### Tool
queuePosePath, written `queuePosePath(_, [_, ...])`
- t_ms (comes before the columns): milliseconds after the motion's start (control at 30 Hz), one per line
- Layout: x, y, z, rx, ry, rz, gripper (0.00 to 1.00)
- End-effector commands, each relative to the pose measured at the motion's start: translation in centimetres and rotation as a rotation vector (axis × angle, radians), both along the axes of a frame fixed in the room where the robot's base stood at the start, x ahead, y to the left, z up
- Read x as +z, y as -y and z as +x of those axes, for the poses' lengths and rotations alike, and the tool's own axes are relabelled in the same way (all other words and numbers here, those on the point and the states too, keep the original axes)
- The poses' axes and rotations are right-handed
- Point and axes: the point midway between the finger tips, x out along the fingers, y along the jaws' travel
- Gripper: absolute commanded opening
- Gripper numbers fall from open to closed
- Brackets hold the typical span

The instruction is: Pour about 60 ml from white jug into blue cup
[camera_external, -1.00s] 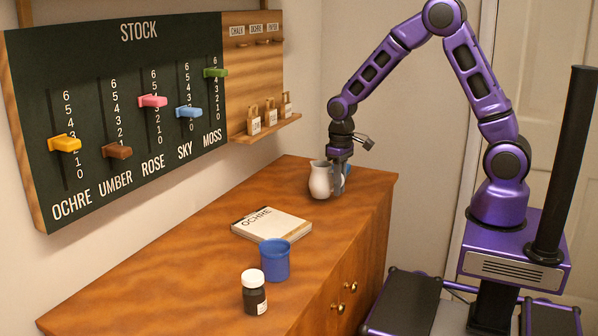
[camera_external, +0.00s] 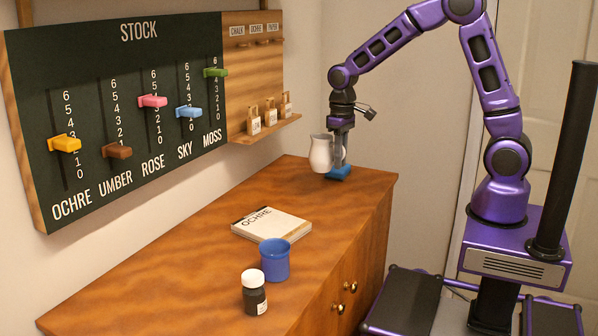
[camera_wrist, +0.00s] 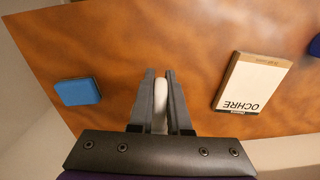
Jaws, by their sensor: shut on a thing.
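The white jug (camera_external: 320,154) hangs from my gripper (camera_external: 341,150), upright and above the far end of the wooden table. My gripper is shut on the jug, on its right side in the external view. In the wrist view a narrow pale part of the jug (camera_wrist: 160,108) shows between the fingers (camera_wrist: 161,95); the rest of it is hidden there. The blue cup (camera_external: 275,260) stands upright near the front edge of the table, far from the jug. Its blue edge shows at the right border of the wrist view (camera_wrist: 315,46). What is inside the jug cannot be seen.
A blue block (camera_external: 339,173) lies on the table close below the jug. A book marked OCHRE (camera_external: 271,225) lies between jug and cup. A dark jar with a white lid (camera_external: 254,294) stands beside the cup. The slider board (camera_external: 120,110) and peg shelf (camera_external: 265,127) line the wall.

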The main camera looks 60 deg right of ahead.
Motion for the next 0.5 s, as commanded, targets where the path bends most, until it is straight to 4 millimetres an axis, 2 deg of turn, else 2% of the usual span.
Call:
queuePosePath(167, [0.4,-0.4,0.4,-0.011,0.001,0.001,0.0])
queuePosePath(267, [0.6,-1.4,1.3,-0.046,0.001,0.004,0.0])
queuePosePath(367, [0.8,-3.2,2.8,-0.106,-0.001,0.007,0.0])
queuePosePath(500, [1.2,-6.9,5.3,-0.225,-0.005,0.012,0.0])
